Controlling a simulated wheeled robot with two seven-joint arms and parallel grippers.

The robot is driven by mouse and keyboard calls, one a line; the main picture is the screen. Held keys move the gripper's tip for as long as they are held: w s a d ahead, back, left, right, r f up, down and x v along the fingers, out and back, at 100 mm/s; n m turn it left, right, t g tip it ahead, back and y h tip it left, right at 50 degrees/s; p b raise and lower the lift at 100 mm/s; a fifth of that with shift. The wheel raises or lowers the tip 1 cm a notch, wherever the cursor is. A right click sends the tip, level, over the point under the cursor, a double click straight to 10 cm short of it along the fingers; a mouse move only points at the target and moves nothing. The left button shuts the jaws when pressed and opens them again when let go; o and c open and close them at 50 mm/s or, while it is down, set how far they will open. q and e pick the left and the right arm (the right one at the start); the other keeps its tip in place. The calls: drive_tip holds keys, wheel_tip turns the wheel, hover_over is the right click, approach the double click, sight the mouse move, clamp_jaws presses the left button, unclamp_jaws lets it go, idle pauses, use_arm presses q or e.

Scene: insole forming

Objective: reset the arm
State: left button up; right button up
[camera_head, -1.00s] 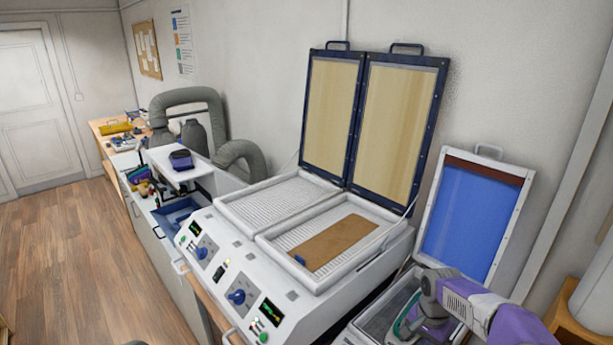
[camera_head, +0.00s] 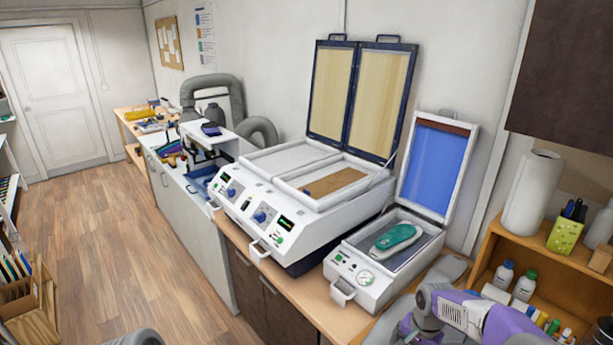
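My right arm comes in at the lower right, purple and grey. The gripper end of the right arm (camera_head: 415,333) is at the bottom edge, in front of the small press, and its fingers are cut off or hidden. A small grey rounded part at the bottom edge left of centre may be my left arm; no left gripper fingers show. The small press (camera_head: 352,262) stands open with its blue-lined lid (camera_head: 437,168) raised. A green insole (camera_head: 396,236) lies in its bed, apart from my arm.
A larger heating machine (camera_head: 256,200) stands left of the press, both framed lids up, with a brown sheet (camera_head: 335,182) in its right bed. A wooden shelf (camera_head: 550,258) with bottles and a paper roll (camera_head: 531,193) is near my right arm. The floor at left is open.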

drive_tip(key=s+a+f+n+y+b, duration=0.25)
drive_tip(key=s+a+f, duration=0.3)
drive_tip(key=f, duration=0.65)
drive_tip(key=s+a+f+n+y+b, duration=0.15)
drive_tip(key=s+a+f+b, duration=0.45)
drive_tip(key=f, duration=0.7)
use_arm(q)
wheel_tip(320, 180, down, 10)
drive_tip(key=b, duration=0.1)
drive_tip(key=shift+w, duration=0.15)
use_arm(e)
drive_tip(key=s+a+f+n, duration=0.1)
drive_tip(key=s+a+f, duration=0.4)
drive_tip(key=s, duration=0.5)
drive_tip(key=shift+a+f+n+h, duration=0.2)
drive_tip(key=shift+f+n+h, duration=0.15)
drive_tip(key=shift+f, duration=0.5)
